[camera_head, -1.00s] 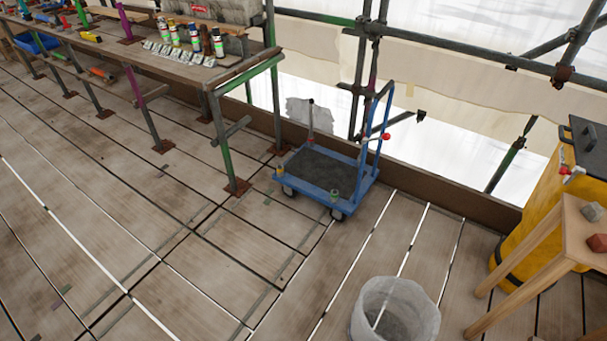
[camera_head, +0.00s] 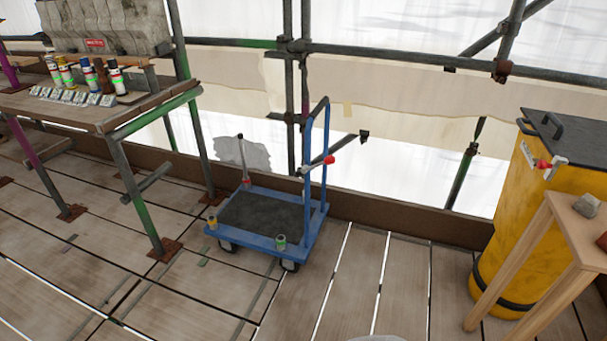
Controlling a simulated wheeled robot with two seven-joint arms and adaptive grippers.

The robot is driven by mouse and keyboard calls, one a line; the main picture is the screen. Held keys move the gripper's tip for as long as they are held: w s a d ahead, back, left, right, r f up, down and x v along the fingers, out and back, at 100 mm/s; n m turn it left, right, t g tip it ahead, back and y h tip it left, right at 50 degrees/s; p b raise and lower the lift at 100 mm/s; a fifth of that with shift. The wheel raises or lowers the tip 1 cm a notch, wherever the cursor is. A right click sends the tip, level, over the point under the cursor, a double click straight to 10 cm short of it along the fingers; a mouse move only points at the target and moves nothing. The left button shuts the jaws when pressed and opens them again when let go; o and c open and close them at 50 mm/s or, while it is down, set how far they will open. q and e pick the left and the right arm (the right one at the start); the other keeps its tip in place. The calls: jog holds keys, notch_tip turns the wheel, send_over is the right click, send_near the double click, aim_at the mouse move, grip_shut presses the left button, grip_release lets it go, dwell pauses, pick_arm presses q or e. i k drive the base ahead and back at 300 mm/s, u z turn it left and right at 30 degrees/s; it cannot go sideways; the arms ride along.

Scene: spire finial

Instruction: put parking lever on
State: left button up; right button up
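A blue platform trolley (camera_head: 265,240) with a dark deck and a tall blue push handle (camera_head: 318,160) stands on the plank floor by the toe board. A grey upright lever with a dark tip (camera_head: 243,158) rises at its back left. I cannot tell for certain which one is the parking lever. A yellow (camera_head: 212,222) and a green (camera_head: 281,242) small cylinder sit at the front corners. Neither of my grippers is in view.
A scaffold bench (camera_head: 100,112) with spray cans and small blocks stands at the left. A yellow bin (camera_head: 525,230) with a red-handled valve and a wooden stool (camera_head: 545,240) stand at the right. The plank floor (camera_head: 350,290) before the trolley is clear.

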aim_at(330, 159)
jog(key=u, duration=0.55)
jog(key=k, duration=0.65)
jog(key=u, duration=0.55)
jog(key=i, duration=0.35)
jog(key=z, duration=0.6)
jog(key=i, duration=1.3)
jog(key=z, duration=1.5)
jog(key=i, duration=0.5)
jog(key=z, duration=0.45)
